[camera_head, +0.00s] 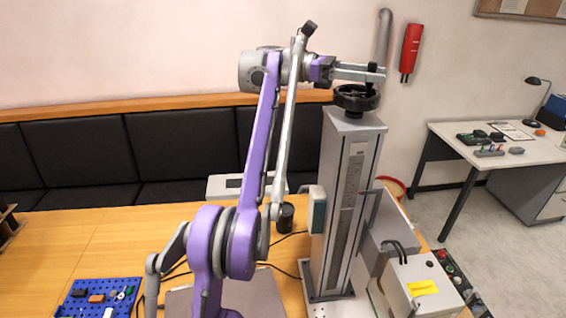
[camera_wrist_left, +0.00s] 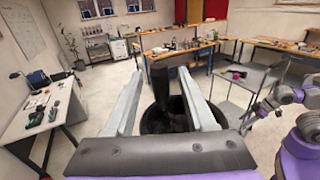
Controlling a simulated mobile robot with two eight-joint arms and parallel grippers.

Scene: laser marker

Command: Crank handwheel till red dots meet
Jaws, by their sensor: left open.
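The black handwheel (camera_head: 352,100) sits on top of the tall grey column (camera_head: 345,190) of the laser marker in the head view. Its upright crank grip shows dark in the wrist view (camera_wrist_left: 160,87). My left gripper (camera_head: 372,72) is open at the height of this grip, just above the wheel's rim. In the left wrist view its two fingers (camera_wrist_left: 163,98) stand on either side of the grip, with gaps visible. The wheel rim (camera_wrist_left: 178,115) lies below the fingers. I cannot make out any red dots. My right gripper is not clearly seen in either view.
A grey box with a yellow label (camera_head: 423,287) stands at the column's foot. A blue pegboard tray (camera_head: 100,297) and a small black cylinder (camera_head: 285,217) are on the wooden table. A side desk (camera_head: 500,165) is at right. The air around the wheel looks free.

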